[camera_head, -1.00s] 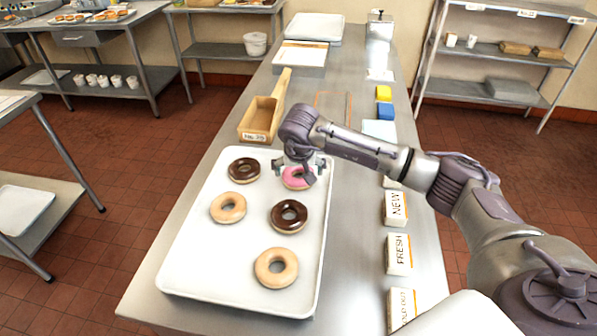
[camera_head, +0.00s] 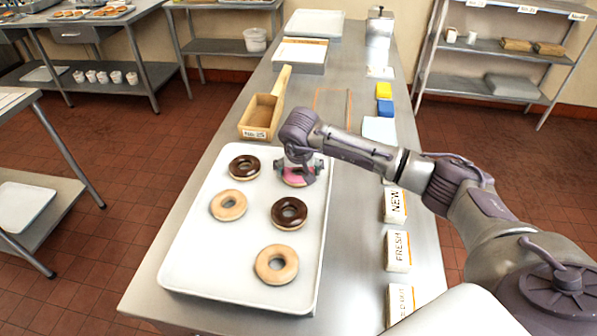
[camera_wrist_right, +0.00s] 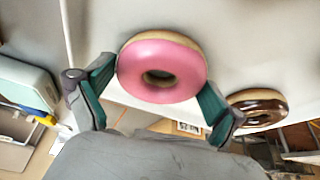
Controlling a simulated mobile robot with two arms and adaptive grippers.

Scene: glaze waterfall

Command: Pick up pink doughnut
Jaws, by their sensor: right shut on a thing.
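The pink doughnut (camera_head: 294,178) is at the upper right of the white tray (camera_head: 190,262). My right gripper (camera_head: 298,174) is over it and partly hides it in the head view. In the right wrist view the pink doughnut (camera_wrist_right: 162,68) sits between the two fingers of my right gripper (camera_wrist_right: 160,92), which are closed against its sides. Whether it touches the tray or is slightly raised is unclear. My left gripper is not in view.
Chocolate doughnuts (camera_head: 244,167) (camera_head: 289,212) and plain doughnuts (camera_head: 228,204) (camera_head: 276,264) lie on the tray. A wooden scoop box (camera_head: 262,115) stands behind it. Labelled blocks (camera_head: 397,251) line the table's right side.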

